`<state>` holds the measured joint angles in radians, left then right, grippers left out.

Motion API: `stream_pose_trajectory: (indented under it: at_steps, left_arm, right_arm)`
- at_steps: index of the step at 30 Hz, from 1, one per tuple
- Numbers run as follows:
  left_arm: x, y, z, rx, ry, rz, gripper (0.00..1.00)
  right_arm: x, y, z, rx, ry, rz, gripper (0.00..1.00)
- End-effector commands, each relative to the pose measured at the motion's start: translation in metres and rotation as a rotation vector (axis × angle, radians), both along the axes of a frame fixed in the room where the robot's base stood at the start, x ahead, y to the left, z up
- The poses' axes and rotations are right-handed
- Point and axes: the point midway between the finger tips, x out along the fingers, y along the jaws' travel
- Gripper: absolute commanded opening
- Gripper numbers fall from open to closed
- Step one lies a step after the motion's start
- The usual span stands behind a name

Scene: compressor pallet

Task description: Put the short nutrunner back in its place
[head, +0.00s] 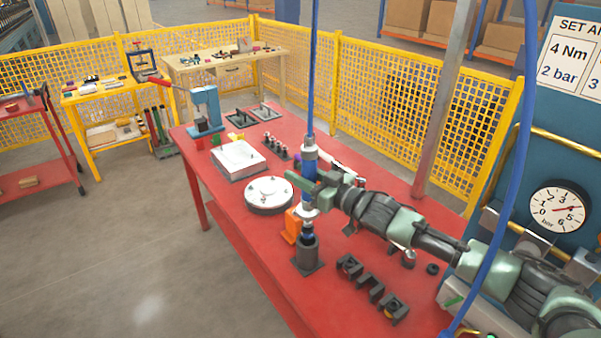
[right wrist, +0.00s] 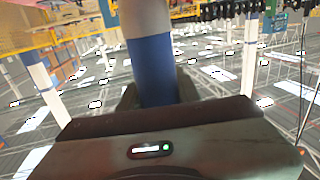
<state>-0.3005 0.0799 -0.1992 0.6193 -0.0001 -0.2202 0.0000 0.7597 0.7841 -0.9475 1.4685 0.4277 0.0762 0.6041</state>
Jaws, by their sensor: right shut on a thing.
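The short nutrunner (head: 309,154) is a white and blue upright tool on a blue hose. My right gripper (head: 306,188) is shut around its body, and the blue barrel (right wrist: 153,66) also shows between the jaws in the right wrist view. The tool's dark lower end is in line with a black cup-shaped holder on a square base (head: 306,262) on the red table (head: 262,258). The end is at the holder's mouth; I cannot tell how far inside it is. My left gripper is not in view.
An orange piece (head: 291,226) stands just behind the holder. A round metal plate (head: 269,195) and a square metal block (head: 238,160) lie farther back. A blue panel with a gauge (head: 559,210) stands at right.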

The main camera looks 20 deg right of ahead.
Motion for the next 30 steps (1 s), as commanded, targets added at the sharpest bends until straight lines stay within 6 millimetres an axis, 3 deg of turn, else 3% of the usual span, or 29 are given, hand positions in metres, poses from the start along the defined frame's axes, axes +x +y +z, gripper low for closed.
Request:
stream_pose_trajectory:
  at_steps: [30]
  left_arm:
    - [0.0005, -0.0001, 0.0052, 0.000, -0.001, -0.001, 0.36]
  right_arm:
    - [-0.0008, 0.0007, 0.0031, 0.002, -0.005, 0.001, 0.00]
